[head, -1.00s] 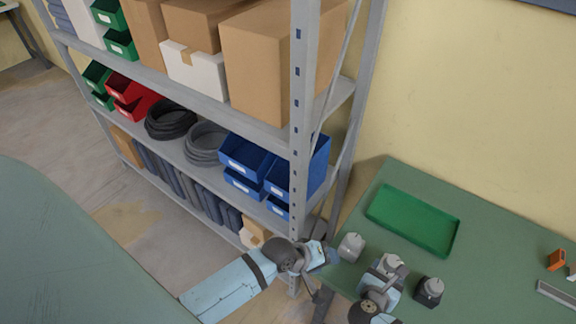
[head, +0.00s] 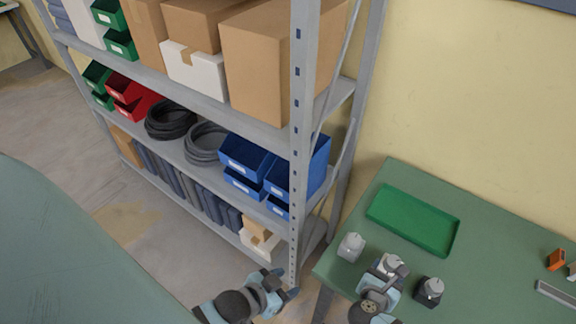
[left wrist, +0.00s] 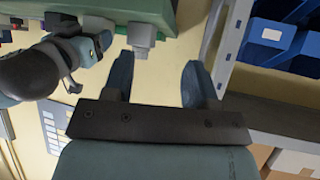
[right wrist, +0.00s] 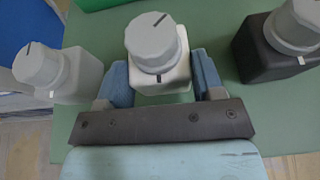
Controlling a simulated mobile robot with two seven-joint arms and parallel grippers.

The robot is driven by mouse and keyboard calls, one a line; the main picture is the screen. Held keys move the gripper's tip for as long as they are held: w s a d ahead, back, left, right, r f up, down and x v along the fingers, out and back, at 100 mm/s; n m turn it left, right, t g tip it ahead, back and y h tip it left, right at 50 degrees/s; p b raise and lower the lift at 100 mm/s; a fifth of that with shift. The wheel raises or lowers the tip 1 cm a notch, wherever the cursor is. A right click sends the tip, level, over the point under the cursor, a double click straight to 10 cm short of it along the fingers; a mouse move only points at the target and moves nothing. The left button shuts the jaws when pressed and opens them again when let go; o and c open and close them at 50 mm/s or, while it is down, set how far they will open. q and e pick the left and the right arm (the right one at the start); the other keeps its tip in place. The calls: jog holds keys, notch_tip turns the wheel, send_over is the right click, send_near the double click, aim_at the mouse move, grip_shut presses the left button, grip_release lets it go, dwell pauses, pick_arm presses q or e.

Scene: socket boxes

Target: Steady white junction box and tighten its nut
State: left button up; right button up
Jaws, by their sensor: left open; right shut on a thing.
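The white junction box (right wrist: 160,72) stands upright on the green table, with a round grey nut (right wrist: 151,42) on top bearing a dark line. My right gripper (head: 382,274) is shut on this box, one blue finger on each side; the fingers also show in the right wrist view (right wrist: 152,80). In the head view the gripper partly hides the box. My left gripper (head: 284,284) is open and empty, off the table's left edge and well apart from the white box. Its two spread fingers show in the left wrist view (left wrist: 157,82).
A light grey box (head: 350,247) stands left of the white one and a black box (head: 429,291) right of it, both with grey knobs. A green tray (head: 412,220) lies behind. An orange item (head: 556,260) is far right. A metal shelf (head: 298,150) rises at left.

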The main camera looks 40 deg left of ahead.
pick_arm(q)
jog(key=shift+o, duration=1.4)
